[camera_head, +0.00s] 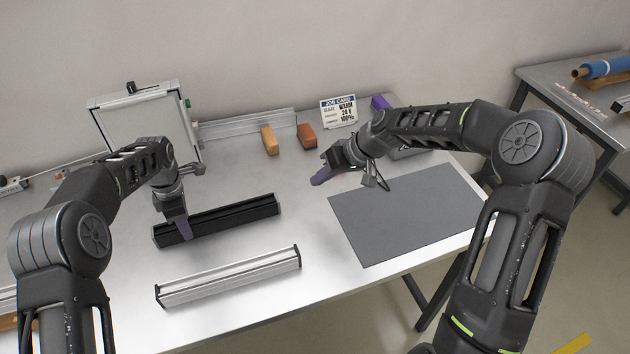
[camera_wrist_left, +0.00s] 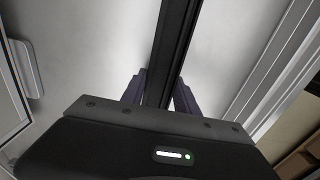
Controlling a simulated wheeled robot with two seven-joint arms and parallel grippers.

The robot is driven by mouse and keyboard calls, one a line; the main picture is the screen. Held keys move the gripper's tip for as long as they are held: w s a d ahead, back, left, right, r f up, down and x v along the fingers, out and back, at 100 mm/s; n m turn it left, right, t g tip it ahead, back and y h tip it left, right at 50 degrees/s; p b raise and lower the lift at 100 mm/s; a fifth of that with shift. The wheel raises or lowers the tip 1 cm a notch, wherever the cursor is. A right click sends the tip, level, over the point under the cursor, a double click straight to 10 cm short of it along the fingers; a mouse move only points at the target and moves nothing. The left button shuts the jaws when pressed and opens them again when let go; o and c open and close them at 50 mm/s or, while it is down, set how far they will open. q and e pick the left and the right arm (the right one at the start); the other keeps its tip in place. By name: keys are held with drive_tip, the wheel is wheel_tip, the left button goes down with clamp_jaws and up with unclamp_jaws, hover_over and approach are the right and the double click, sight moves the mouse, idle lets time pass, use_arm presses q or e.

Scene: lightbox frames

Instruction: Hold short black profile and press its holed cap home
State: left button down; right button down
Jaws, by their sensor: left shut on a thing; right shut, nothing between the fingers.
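The short black profile (camera_head: 235,218) lies on the table at the left, long and slotted. My left gripper (camera_head: 184,228) is shut on it near its left end, with purple fingers on both sides. In the left wrist view the black profile (camera_wrist_left: 172,50) runs away from between the fingers (camera_wrist_left: 160,92). My right gripper (camera_head: 321,178) is shut and empty, above the table near the left edge of the grey mat, apart from the profile. I cannot tell whether a holed cap sits on either profile end; no separate cap is clear.
A silver profile (camera_head: 228,278) lies in front of the black one. The grey mat (camera_head: 400,220) is bare. At the back stand a framed panel (camera_head: 143,122), a yellow block (camera_head: 269,141), an orange-brown block (camera_head: 307,136) and a job card (camera_head: 339,112). A side table (camera_head: 560,88) stands at right.

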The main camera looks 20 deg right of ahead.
use_arm(q)
drive_tip(key=shift+a, duration=0.1)
drive_tip(key=c, duration=0.8)
unclamp_jaws()
drive_tip(key=shift+c, duration=0.2)
wheel_tip(320, 180, up, 12)
drive_tip(key=shift+f, duration=0.1)
